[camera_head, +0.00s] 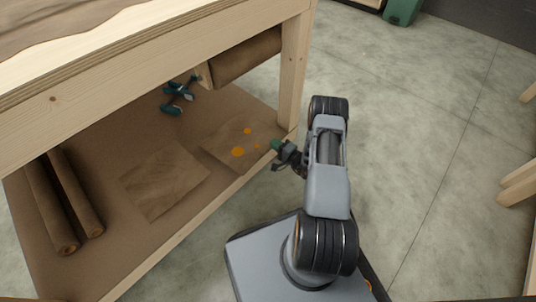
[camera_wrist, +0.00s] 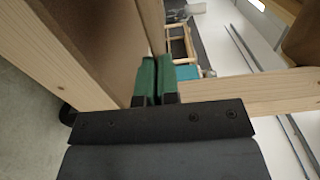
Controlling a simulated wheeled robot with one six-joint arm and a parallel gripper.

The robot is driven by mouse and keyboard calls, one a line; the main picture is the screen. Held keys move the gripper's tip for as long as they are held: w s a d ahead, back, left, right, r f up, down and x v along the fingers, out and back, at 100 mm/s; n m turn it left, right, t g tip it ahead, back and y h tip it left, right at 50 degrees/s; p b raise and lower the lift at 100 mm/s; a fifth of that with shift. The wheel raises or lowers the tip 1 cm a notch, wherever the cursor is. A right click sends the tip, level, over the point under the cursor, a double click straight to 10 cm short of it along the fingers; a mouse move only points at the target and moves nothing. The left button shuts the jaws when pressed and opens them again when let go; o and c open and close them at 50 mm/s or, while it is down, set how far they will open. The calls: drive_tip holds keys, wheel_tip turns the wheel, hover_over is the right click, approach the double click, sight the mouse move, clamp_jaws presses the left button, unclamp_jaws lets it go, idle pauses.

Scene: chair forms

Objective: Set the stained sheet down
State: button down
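The stained sheet (camera_head: 222,146) is brown with several orange spots. It lies flat on the brown lower shelf (camera_head: 135,232) of a wooden bench, near the front right leg. My gripper (camera_head: 276,145) is at the shelf's front edge, just right of the sheet's right end. In the wrist view its green fingers (camera_wrist: 157,78) are together with only a thin dark line between them. I make out no sheet between the fingers there. A plain brown sheet (camera_head: 163,180) lies on the shelf to the left of the stained one.
The bench leg (camera_head: 293,70) stands close behind my gripper. Two brown rolls (camera_head: 77,193) lie at the shelf's left end. Teal tools (camera_head: 177,97) lie towards the back, and a brown roll (camera_head: 248,58) hangs under the bench top. The concrete floor (camera_head: 420,120) to the right is clear.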

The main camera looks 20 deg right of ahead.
wheel_tip(320, 180, down, 8)
drive_tip(key=b, duration=0.3)
drive_tip(key=shift+a+b, duration=0.25)
drive_tip(key=shift+b, duration=0.05)
drive_tip(key=shift+f, duration=0.15)
drive_tip(key=c, duration=1.4)
unclamp_jaws()
drive_tip(key=shift+o, duration=0.2)
